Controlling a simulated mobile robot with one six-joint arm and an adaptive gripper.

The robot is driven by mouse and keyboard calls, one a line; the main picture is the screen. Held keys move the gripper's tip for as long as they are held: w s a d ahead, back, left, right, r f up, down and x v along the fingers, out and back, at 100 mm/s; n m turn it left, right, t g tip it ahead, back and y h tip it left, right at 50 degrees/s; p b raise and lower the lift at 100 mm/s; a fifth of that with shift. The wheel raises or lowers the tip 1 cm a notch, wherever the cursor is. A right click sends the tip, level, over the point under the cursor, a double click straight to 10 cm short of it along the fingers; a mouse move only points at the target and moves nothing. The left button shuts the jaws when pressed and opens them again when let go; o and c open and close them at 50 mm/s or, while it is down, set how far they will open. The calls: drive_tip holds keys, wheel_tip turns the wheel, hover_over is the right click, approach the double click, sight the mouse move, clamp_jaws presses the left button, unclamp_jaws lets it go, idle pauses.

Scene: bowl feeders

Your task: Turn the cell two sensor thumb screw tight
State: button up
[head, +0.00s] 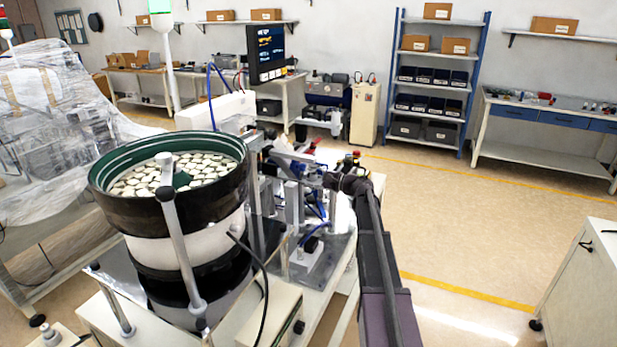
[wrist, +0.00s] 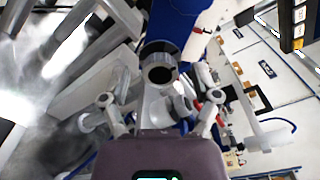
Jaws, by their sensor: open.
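In the wrist view, my gripper (wrist: 160,92) reaches up from the bottom edge with its fingers spread to both sides. A round grey part with a dark end (wrist: 159,70) lies between and beyond the fingers, below a blue body (wrist: 182,22). I cannot tell whether this part is the sensor thumb screw, or whether a finger touches it. In the head view, my arm reaches to the machinery right of the bowl feeder (head: 170,212). Its wrist hides most of the gripper there. A dark knob (head: 311,243) shows on the station lower down; I cannot tell what it belongs to.
The feeder bowl holds many pale parts, and a grey post (head: 180,245) stands before it. Metal brackets and blue tubing crowd the station. A monitor (head: 266,53) hangs behind. A white cabinet (head: 585,275) stands at right; the floor (head: 460,225) between is clear.

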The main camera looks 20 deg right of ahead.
drive_tip(key=v, duration=1.1)
drive_tip(key=shift+s, duration=0.1)
idle(0.4)
